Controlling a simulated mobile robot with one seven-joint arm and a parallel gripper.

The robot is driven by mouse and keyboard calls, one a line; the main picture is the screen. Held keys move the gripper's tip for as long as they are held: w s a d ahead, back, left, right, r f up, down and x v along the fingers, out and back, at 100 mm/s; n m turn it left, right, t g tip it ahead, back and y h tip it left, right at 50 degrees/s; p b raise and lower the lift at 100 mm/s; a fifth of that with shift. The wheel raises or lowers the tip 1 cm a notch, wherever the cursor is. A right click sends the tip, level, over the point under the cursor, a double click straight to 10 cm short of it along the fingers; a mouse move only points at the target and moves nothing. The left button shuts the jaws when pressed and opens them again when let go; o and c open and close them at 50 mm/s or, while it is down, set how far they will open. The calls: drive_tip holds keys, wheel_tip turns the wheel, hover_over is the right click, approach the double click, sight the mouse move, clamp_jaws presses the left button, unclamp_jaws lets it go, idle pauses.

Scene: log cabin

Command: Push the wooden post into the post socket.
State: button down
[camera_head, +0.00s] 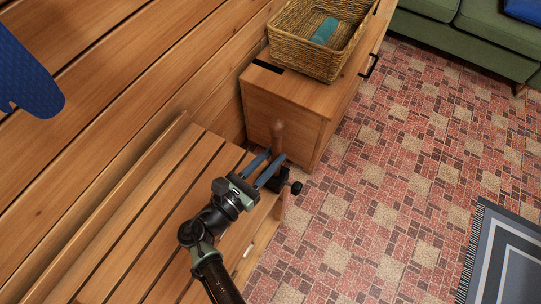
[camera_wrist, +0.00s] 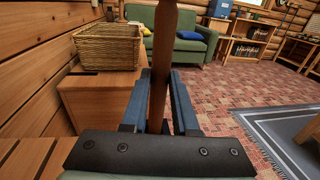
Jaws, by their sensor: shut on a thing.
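The wooden post (camera_head: 277,131) stands roughly upright at the right end of the slatted wooden bench, with its rounded top above my fingers. My gripper (camera_head: 271,163) reaches it from the lower left, its two blue fingers shut on the post. In the wrist view the post (camera_wrist: 162,62) runs up between the fingers (camera_wrist: 160,100), leaning slightly. A black fitting with a side knob (camera_head: 296,188), which looks like the post socket, sits just below the fingers at the bench end. My gripper hides part of it, so I cannot tell how deep the post sits.
A wooden cabinet (camera_head: 285,106) stands just beyond the post and carries a wicker basket (camera_head: 300,45) with a teal item (camera_head: 325,31) inside. The bench slats (camera_head: 150,215) are bare. Open tiled floor (camera_head: 370,200) lies to the right, with a grey rug (camera_head: 510,262).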

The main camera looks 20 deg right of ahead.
drive_tip(key=shift+f+b, duration=0.75)
drive_tip(key=shift+f, duration=0.25)
drive_tip(key=c, duration=0.6)
unclamp_jaws()
drive_tip(key=p+v, duration=0.1)
drive_tip(key=v, duration=1.2)
